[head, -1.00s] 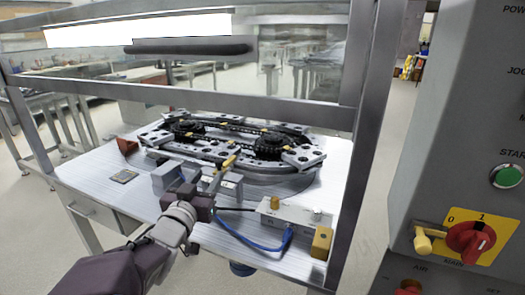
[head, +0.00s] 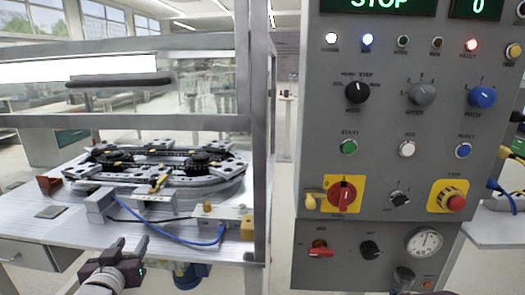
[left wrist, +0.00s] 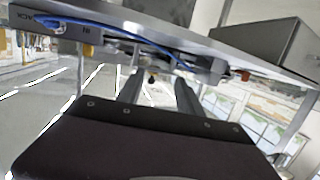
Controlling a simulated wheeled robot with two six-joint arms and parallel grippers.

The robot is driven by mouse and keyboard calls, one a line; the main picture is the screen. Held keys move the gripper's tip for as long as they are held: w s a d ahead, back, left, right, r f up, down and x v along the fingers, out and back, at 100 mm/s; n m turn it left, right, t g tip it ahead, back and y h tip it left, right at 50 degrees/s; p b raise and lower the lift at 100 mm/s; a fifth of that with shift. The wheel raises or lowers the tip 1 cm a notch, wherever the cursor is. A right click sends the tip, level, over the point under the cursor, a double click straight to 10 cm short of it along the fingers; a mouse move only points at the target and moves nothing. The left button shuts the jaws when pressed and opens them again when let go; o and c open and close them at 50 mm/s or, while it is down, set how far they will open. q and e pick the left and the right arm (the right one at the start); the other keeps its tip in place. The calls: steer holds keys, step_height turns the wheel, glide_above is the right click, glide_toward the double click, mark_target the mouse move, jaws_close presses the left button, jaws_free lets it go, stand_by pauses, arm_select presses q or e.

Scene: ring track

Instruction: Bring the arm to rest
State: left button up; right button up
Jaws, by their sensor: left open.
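My left gripper (head: 132,248) is open and empty in the head view. It is at the lower left, in front of the near edge of the table (head: 28,226). Its two fingers point up and away from me, apart from each other. In the left wrist view the fingers (left wrist: 158,88) are spread with nothing between them, and the table edge and a blue cable (left wrist: 110,34) show beyond them. My right gripper is in no view.
The oval ring track (head: 155,168) stands on the table inside a metal frame (head: 252,130). A grey control panel (head: 385,125) with knobs, lamps and a red switch (head: 342,194) fills the right. A blue cable (head: 170,235) runs along the table front. Floor shows between frame and panel.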

arm_select(q)
steer(key=s+d+f+g+h, duration=0.1)
steer(key=s+d+f+g, duration=0.15)
steer(key=f, duration=0.45)
steer(key=s+d+f+g, duration=0.1)
steer(key=d+f+g, duration=0.1)
steer(key=f+g, duration=0.35)
steer(key=s+d+f+m+g+h, duration=0.2)
steer(key=s+d+f+g, duration=0.3)
steer(key=s+d+f, duration=0.55)
step_height(320, 180, up, 31)
steer(key=s+a+g+p, duration=0.1)
steer(key=s+p, duration=0.1)
steer(key=p, duration=2.9)
steer(key=shift+s+f, duration=0.15)
steer(key=shift+s, duration=0.15)
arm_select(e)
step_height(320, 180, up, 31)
arm_select(q)
steer(key=shift+a, duration=0.1)
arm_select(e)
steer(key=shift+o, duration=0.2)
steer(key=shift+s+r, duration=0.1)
